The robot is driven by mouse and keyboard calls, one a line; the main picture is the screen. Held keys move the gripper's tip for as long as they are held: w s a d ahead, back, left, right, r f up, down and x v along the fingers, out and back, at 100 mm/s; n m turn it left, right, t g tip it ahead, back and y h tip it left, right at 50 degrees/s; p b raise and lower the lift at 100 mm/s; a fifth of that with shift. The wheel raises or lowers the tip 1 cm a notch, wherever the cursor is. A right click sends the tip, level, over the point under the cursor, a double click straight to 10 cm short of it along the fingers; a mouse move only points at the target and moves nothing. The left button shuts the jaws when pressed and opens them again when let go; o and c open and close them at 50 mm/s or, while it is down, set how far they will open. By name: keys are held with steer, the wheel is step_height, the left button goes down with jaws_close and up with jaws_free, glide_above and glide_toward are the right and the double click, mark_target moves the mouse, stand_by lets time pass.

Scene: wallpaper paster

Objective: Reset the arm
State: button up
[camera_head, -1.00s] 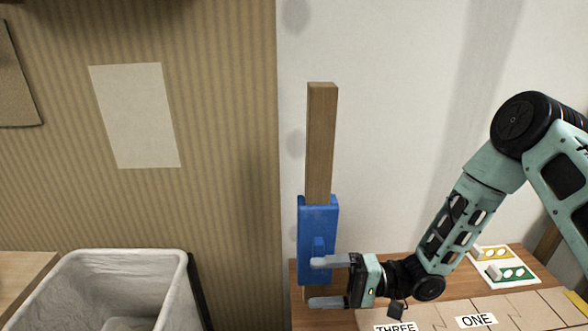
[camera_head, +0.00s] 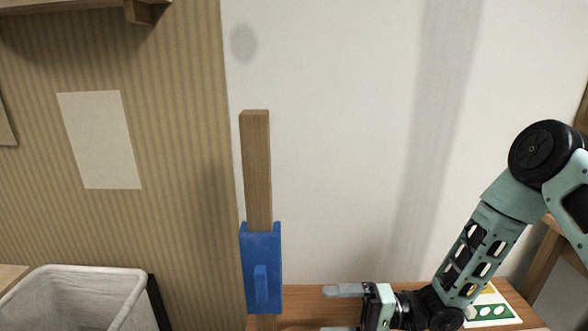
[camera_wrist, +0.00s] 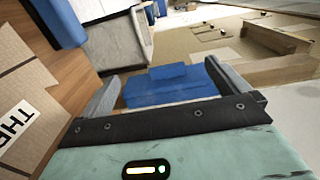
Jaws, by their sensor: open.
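My arm (camera_head: 478,254) reaches in from the right in the head view, bent down at the elbow. My gripper (camera_head: 341,311) points left at the lower middle, open, with nothing between its fingers. It is to the right of a blue block-like holder (camera_head: 261,290) with a small raised handle, and a clear gap lies between them. An upright wooden post (camera_head: 257,170) rises from the holder. In the wrist view the open fingers frame the blue holder (camera_wrist: 170,90) beyond the tips.
A wooden table (camera_head: 300,297) lies under my gripper, with a card (camera_head: 491,311) at the right. A white bin (camera_head: 88,295) stands at lower left. A blank sheet (camera_head: 99,140) is on the striped wallpaper. The pale wall (camera_head: 340,130) above my gripper is clear.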

step_height(320, 180, up, 4)
steer(key=w+n+t+h, duration=0.3)
steer(key=n+t+h, duration=0.1)
steer(key=h, duration=0.7)
steer(key=s+d+r+n+g+h, duration=0.25)
steer(key=s+r, duration=0.25)
steer(key=s, duration=0.6)
steer(key=s+d+r+n+g+h, duration=0.1)
steer(key=s+d+r+h, duration=0.3)
steer(key=s, duration=0.7)
step_height(320, 180, up, 17)
steer(key=p, duration=1.6)
steer(key=shift+s+a, duration=0.35)
steer(key=shift+a, duration=0.05)
